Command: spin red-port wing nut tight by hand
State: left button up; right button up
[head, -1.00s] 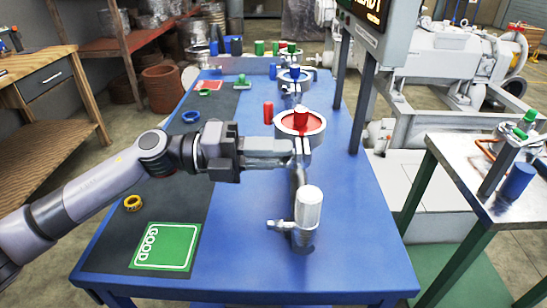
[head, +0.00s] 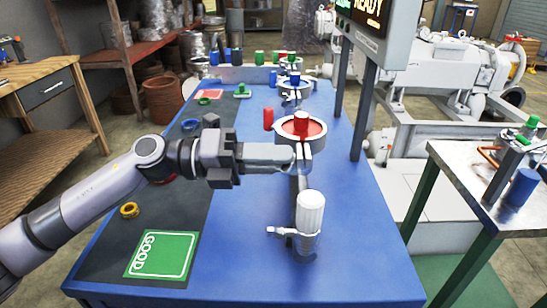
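The red port (head: 286,127) is a round flange with a red inside and a grey metal clamp ring around it, in the middle of the blue bench. A red cylinder (head: 301,121) stands in it. My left gripper (head: 298,158) reaches in from the left, its fingertips at the clamp's front, by the upright metal ears (head: 306,156). I cannot make out the wing nut, which is small or hidden by the fingers. The gap between the fingers is not clear. My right gripper is not in view.
A white-capped metal valve (head: 310,213) stands close in front of the port. A loose red cylinder (head: 268,118) is behind my gripper. A blue port (head: 294,82) lies farther back. A yellow ring (head: 129,210) and green GOOD pad (head: 162,255) are at left. A display post (head: 366,105) rises at right.

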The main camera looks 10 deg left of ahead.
pick_arm(q)
jog(key=o, duration=0.3)
jog(key=shift+o, duration=0.2)
jog(key=s+a, duration=0.1)
jog(key=a, duration=0.6)
jog(key=shift+s+b, duration=0.25)
jog(key=shift+b, duration=0.2)
